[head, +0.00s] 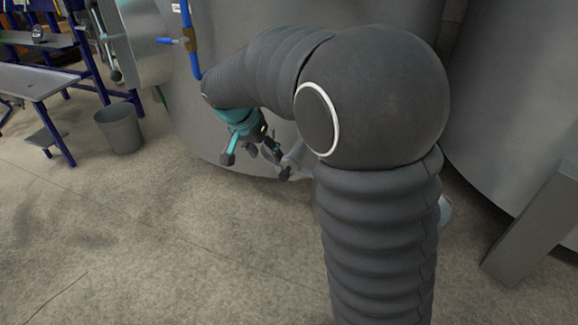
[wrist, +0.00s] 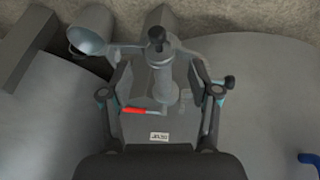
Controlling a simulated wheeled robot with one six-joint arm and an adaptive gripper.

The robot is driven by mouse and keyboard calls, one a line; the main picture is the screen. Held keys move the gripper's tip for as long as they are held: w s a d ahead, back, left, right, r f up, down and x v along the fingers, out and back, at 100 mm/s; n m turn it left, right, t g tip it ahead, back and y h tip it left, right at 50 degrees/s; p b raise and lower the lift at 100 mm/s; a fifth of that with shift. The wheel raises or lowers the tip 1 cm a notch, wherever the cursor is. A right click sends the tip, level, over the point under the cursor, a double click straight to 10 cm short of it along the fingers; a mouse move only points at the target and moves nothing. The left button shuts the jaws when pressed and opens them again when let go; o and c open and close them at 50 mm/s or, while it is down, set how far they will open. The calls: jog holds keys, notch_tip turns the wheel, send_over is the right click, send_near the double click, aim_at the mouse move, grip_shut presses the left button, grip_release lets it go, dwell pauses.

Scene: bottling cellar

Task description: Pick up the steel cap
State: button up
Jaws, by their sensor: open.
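My gripper (head: 256,162) is open in front of the steel tank in the head view, fingers pointing down. In the wrist view its two fingers (wrist: 160,62) stand either side of a grey metal fitting (wrist: 168,88) with a red lever (wrist: 134,110). I see no object held between them. In the head view, my arm hides much of the area to the right of the gripper.
The large steel tank (head: 200,110) curves close behind my gripper. A grey bin (head: 120,130) stands on the floor at left, near a blue-legged table (head: 35,83). A blue pipe (head: 191,45) runs down the tank. The concrete floor (head: 170,240) in front is clear.

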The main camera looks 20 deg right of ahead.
aim_at(282, 173)
jog(key=x, duration=0.8)
jog(key=shift+w+d+f, duration=0.1)
jog(key=shift+d+f, duration=0.1)
jog(key=shift+f, duration=0.05)
jog(key=shift+d+x, duration=0.15)
jog(key=shift+x, duration=1.15)
jog(key=shift+d+x, duration=0.15)
jog(key=shift+x, duration=1.1)
jog(key=shift+r, duration=0.2)
grip_shut()
